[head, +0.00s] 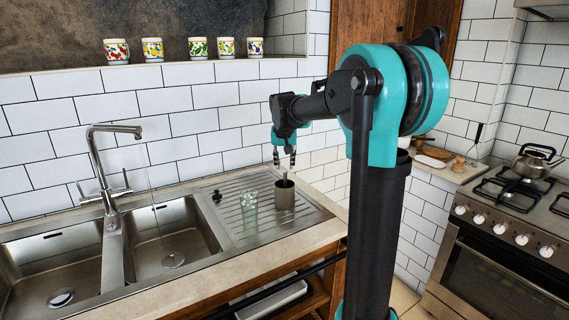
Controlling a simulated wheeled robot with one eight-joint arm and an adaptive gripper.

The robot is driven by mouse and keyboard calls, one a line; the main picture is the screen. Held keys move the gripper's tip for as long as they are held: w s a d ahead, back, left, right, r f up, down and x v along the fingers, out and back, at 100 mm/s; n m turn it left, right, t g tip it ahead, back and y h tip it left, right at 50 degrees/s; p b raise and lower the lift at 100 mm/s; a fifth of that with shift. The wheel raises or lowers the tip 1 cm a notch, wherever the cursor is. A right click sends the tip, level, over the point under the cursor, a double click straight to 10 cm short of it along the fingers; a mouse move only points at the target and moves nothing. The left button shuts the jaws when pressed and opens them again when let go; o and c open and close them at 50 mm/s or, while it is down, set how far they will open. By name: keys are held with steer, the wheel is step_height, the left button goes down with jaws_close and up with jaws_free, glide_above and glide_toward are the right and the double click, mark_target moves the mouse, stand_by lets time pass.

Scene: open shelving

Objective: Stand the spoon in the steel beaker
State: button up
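The steel beaker (285,195) stands upright on the ribbed drainboard, right of a clear glass. My gripper (284,164) points down directly above the beaker, with its two fingers apart. A small thin upright thing (285,177) shows at the beaker's rim, below the fingers. It looks like the end of the spoon, but it is too small to be sure. The fingers do not appear closed on it. The inside of the beaker is mostly hidden.
The clear glass (249,209) stands close left of the beaker. A double sink (172,262) with a tall tap (101,165) lies further left. Several patterned mugs (152,49) line the ledge above. A stove (515,225) with a kettle (534,165) stands right.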

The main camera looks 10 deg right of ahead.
steer(key=v, duration=1.2)
steer(key=shift+w, duration=0.1)
stand_by(0.4)
